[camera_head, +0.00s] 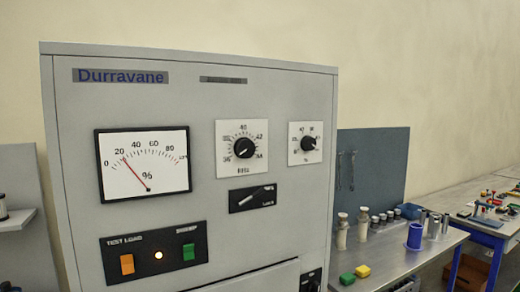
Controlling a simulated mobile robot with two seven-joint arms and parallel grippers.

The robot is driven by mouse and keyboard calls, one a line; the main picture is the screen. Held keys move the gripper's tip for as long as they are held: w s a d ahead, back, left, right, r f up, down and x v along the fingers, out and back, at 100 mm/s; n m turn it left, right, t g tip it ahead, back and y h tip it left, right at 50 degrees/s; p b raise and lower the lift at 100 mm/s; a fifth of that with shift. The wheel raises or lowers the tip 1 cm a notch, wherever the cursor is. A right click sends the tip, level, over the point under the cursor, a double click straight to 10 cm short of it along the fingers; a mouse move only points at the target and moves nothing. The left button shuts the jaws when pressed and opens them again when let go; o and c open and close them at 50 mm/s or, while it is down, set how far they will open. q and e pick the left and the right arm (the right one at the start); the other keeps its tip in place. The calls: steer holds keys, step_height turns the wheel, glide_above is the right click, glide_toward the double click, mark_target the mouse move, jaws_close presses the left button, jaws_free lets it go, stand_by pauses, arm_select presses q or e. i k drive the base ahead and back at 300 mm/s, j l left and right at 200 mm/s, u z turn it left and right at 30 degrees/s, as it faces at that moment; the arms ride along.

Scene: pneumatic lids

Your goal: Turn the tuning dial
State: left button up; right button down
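The grey Durravane cabinet (195,85) fills the left and middle of the head view. A larger dial with a black knob (244,147) and a white numbered scale sits on its front, right of the meter. A smaller dial with a black knob (308,143) sits further right; I cannot tell which one is the tuning dial. The meter (143,164) has a red needle pointing near 20 on a percent scale. Neither of my grippers is in view, and nothing touches the dials.
A black lever switch (252,197) sits below the larger dial. A panel (154,257) holds an orange switch, a lit lamp and a green switch. A metal bench (395,250) with cylinders and coloured blocks stands right. The space before the dials looks clear.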

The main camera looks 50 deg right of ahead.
mark_target(244, 148)
steer(key=z, duration=1.7)
